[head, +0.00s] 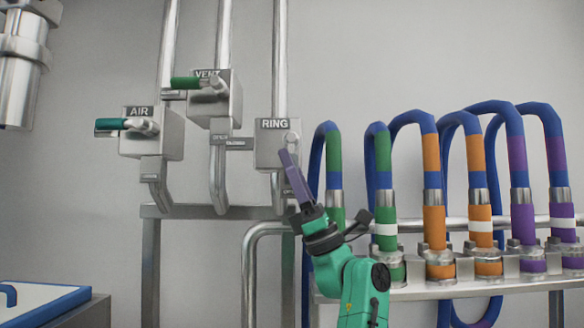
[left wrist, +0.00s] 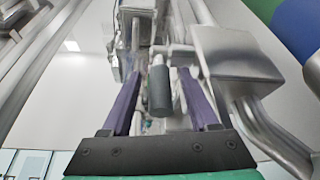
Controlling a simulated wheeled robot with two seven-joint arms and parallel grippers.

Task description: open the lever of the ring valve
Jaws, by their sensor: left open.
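The ring valve (head: 270,143) is a grey box labelled RING on a vertical pipe, the rightmost and lowest of three valves in the head view. Its round pivot shows on the front, but its lever is hidden behind my left gripper (head: 288,160), whose purple fingers reach up from below. In the left wrist view the lever's dark grey handle (left wrist: 160,90) lies between the two spread purple fingers of my left gripper (left wrist: 159,78). Gaps show on both sides of the handle, so the jaws are open around it. My right gripper is not in view.
The air valve (head: 168,140) and vent valve (head: 224,105) sit left, their green levers pointing left. Several blue hoses (head: 462,118) with coloured bands stand close on the right, along a metal rail (head: 505,287). A blue-rimmed tray (head: 40,308) is at lower left.

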